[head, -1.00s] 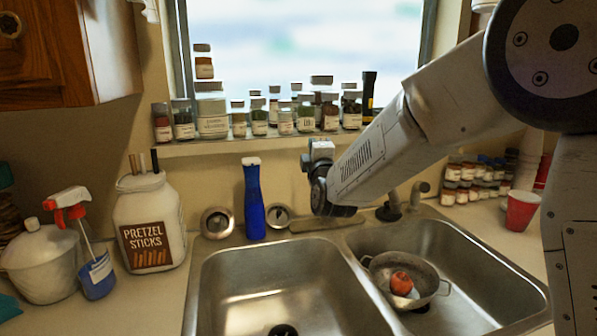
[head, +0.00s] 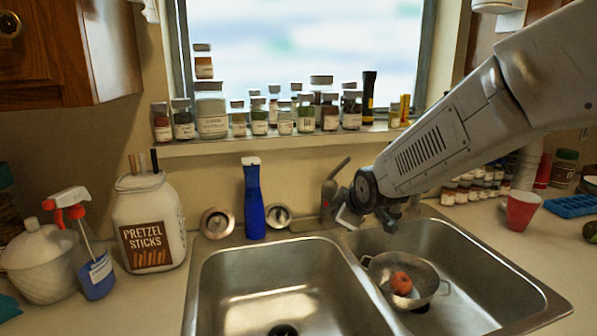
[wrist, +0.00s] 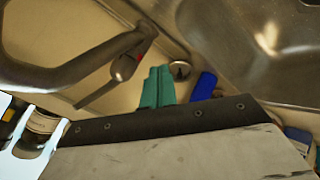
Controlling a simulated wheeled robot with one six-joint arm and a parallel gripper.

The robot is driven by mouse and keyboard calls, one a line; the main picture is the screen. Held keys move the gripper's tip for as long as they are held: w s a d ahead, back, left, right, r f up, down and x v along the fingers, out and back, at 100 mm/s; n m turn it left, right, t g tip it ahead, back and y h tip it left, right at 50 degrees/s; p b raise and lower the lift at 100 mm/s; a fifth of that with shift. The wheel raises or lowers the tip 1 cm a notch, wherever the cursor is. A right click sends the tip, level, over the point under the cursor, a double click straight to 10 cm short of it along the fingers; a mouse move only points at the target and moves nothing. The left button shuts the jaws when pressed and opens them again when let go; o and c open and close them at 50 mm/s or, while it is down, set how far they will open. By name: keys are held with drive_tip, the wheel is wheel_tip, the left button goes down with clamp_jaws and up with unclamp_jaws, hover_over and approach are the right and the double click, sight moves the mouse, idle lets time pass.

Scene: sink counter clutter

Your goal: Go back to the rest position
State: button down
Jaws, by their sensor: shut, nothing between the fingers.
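My gripper (wrist: 158,74) shows in the wrist view as two teal fingers lying together, shut and empty. In the head view the end of my arm is just behind the sink, in front of the faucet (head: 333,187), and the fingers cannot be made out there. In the wrist view the faucet (wrist: 75,62) crosses the upper left, close to the camera. A blue bottle (wrist: 204,87) shows just right of the fingers. It stands behind the left basin in the head view (head: 254,202).
A metal colander (head: 427,278) with a round reddish item (head: 401,283) sits in the right basin. The left basin (head: 285,262) is empty. Several jars (head: 212,112) line the windowsill. A pretzel jar (head: 150,215) and spray bottle (head: 97,272) stand left; a red cup (head: 521,210) stands right.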

drive_tip(key=s+d+r+m+g+h, duration=0.1)
drive_tip(key=s+d+m, duration=0.3)
drive_tip(key=s, duration=0.9)
drive_tip(key=s+d+r+m+g, duration=0.1)
drive_tip(key=s+d+m+g, duration=0.3)
drive_tip(key=s, duration=0.9)
drive_tip(key=s+d+r+m+g+h, duration=0.1)
drive_tip(key=s+d+m+g, duration=0.2)
drive_tip(key=s, duration=1.1)
drive_tip(key=shift+d+r+m+h, duration=0.35)
drive_tip(key=shift+d+m, duration=0.85)
drive_tip(key=shift+d, duration=1.15)
